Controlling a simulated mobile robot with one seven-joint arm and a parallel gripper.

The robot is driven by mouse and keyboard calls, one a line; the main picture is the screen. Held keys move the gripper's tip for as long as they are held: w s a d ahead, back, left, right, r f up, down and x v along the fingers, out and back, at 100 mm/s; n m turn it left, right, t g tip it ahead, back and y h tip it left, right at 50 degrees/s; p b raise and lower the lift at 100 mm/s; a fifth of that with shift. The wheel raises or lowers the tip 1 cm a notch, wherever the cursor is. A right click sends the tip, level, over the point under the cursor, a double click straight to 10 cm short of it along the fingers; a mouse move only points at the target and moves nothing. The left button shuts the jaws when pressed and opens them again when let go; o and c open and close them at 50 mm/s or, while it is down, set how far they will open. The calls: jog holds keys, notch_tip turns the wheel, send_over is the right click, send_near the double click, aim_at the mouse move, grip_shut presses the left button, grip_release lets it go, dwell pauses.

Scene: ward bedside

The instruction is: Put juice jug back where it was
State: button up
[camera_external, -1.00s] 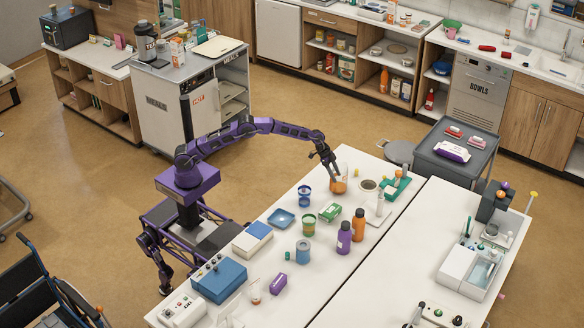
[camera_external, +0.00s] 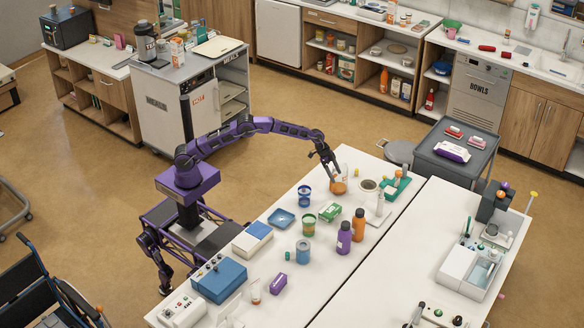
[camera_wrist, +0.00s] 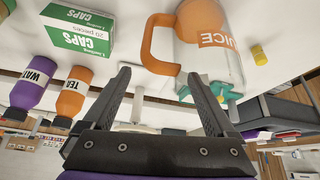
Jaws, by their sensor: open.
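The juice jug (camera_external: 339,186) stands on the white table near its far end. It has a clear body with an orange lower part. In the wrist view the jug (camera_wrist: 215,50) is at the upper right, with an orange handle and an orange label partly reading "UICE". My gripper (camera_external: 334,172) is close beside the jug's upper part. In the wrist view my gripper (camera_wrist: 160,85) is open, with nothing held between its fingers. The handle lies beyond the fingertips, and the right finger overlaps the jug's edge in the picture. I cannot tell whether they touch.
A green caps box (camera_external: 329,211), a purple bottle (camera_external: 344,238) and an orange bottle (camera_external: 358,226) stand nearby. A round dark-topped item (camera_external: 367,185) and a green holder (camera_external: 396,188) are right of the jug. A blue cup (camera_external: 305,196) stands to its left.

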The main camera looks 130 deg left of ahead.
jog(key=v, duration=1.1)
jog(key=shift+r, duration=0.25)
jog(key=shift+s, duration=0.1)
